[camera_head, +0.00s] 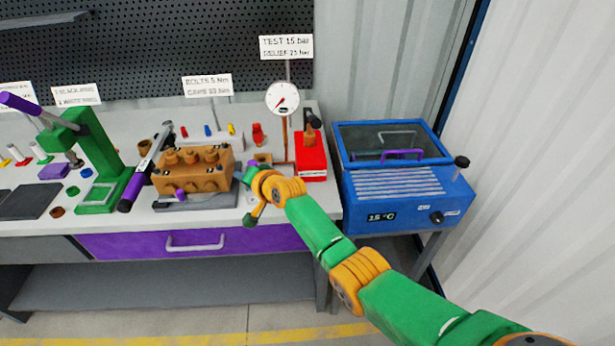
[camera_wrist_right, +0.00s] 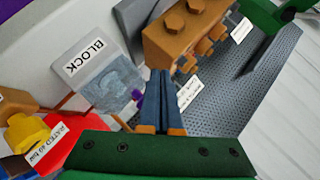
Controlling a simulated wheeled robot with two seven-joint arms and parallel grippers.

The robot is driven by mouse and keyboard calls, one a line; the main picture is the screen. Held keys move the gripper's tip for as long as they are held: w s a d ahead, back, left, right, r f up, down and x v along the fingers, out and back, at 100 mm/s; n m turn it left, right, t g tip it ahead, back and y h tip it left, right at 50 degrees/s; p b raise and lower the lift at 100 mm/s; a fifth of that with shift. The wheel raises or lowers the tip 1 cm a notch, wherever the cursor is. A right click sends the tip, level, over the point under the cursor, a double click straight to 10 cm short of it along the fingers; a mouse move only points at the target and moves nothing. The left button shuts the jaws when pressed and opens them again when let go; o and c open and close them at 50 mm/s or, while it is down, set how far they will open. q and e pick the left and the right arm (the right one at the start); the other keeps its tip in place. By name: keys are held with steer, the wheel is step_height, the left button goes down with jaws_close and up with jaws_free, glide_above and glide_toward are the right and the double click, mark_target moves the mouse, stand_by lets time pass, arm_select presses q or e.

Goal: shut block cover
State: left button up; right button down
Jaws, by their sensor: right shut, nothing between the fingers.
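A grey, seemingly see-through box labelled BLOCK (camera_wrist_right: 92,78) shows in the right wrist view, left of my fingers; I take it for the block cover. I cannot tell whether it is open or shut. In the head view I cannot make it out; my right wrist is in front of that part of the bench. My right gripper (camera_wrist_right: 160,74) is shut and empty, its fingertips apart from the labelled box and near the brown pump block (camera_wrist_right: 185,35). In the head view the brown block (camera_head: 193,178) stands just left of my right wrist. My left gripper is not in view.
A red box (camera_head: 311,160) and a pressure gauge (camera_head: 282,98) stand behind my wrist. A blue bath (camera_head: 405,195) is to the right. A green press (camera_head: 95,160) and a purple-ended bar (camera_head: 146,167) are left of the block. A purple drawer (camera_head: 120,246) is below.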

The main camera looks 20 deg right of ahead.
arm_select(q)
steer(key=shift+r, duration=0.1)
